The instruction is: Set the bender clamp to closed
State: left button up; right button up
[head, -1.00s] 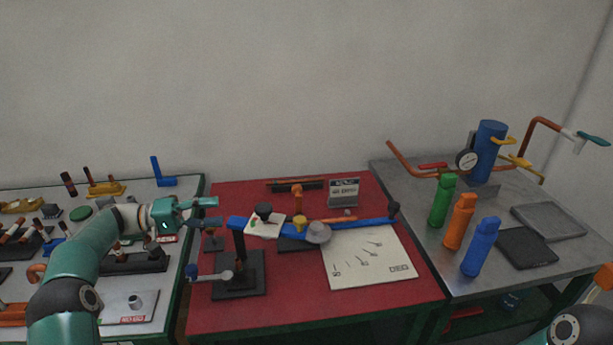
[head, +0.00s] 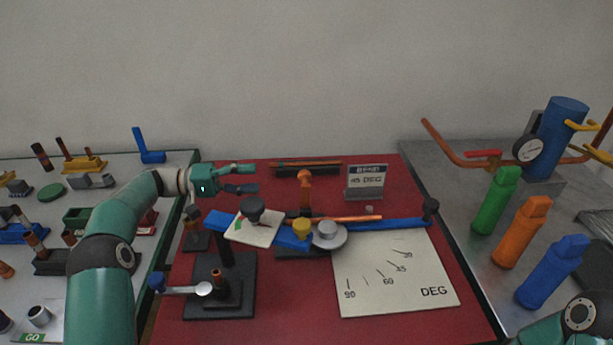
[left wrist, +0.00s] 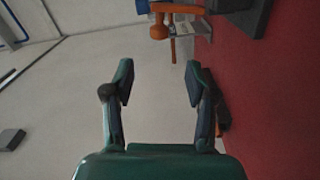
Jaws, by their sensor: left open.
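The bender stands on the red table top (head: 290,325). It has a long blue arm (head: 395,224), a grey round die (head: 328,235), a yellow knob (head: 302,229) and a black knob (head: 253,209). An upright orange part (head: 305,190), which looks like the clamp, rises behind the blue arm; I cannot tell its setting. An orange part also shows at the top of the left wrist view (left wrist: 160,27). My left gripper (head: 248,178) is open and empty, left of the orange part and apart from it; its spread fingers show in the left wrist view (left wrist: 160,82). My right gripper is out of view.
A small sign (head: 367,182) stands behind the bender. A white degree plate (head: 390,280) lies in front. A black stand (head: 222,295) is at front left. Green, orange (head: 522,232) and blue bottles stand on the right bench. The left bench holds several fixtures.

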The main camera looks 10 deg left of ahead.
aim_at(305, 178)
pick_arm(q)
jog(key=p+x, duration=0.1)
jog(key=x, duration=1.2)
jog(key=shift+d+f, duration=0.1)
jog(key=shift+d, duration=0.05)
grip_shut()
